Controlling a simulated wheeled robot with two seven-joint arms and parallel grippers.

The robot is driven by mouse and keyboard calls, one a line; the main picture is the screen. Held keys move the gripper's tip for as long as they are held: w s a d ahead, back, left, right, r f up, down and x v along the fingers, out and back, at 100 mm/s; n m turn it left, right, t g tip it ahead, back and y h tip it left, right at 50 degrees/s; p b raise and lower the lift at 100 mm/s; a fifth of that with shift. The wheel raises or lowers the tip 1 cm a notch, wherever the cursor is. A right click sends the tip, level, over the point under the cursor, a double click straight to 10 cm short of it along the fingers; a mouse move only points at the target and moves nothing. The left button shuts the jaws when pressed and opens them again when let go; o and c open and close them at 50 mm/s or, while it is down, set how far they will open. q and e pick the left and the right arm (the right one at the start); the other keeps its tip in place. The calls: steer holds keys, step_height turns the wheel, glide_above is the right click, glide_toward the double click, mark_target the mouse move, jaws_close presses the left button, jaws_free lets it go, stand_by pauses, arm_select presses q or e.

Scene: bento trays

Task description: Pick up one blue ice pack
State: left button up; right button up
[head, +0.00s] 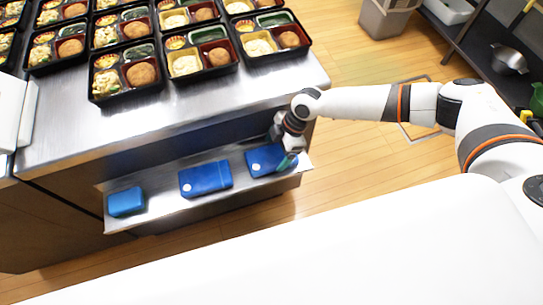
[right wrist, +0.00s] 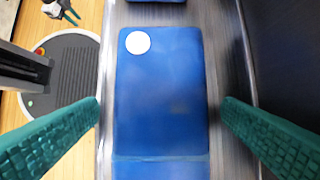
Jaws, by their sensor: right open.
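Blue ice packs lie on a low metal shelf (head: 165,206) under the counter's front edge. One rectangular pack with a white dot (head: 258,160) is at the right end, a similar one (head: 206,179) is in the middle, and a thicker blue pack (head: 126,202) is at the left. My right gripper (head: 288,160) is at the right-end pack and hides part of it. In the right wrist view, its green fingers (right wrist: 162,103) are open, one on each side of a blue pack (right wrist: 160,90), with visible gaps and nothing held.
Several filled bento trays (head: 125,75) stand on the steel counter (head: 75,130) above the shelf. A grey bin (head: 385,18) and a dark rack with a metal bowl (head: 508,57) are at the upper right. The wooden floor right of the counter is mostly clear.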

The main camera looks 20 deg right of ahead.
mark_target(272, 158)
steer(key=shift+x, duration=1.3)
steer(key=c, duration=0.8)
steer(key=shift+w, duration=0.1)
steer(key=shift+c, duration=0.7)
steer(key=shift+r, duration=0.1)
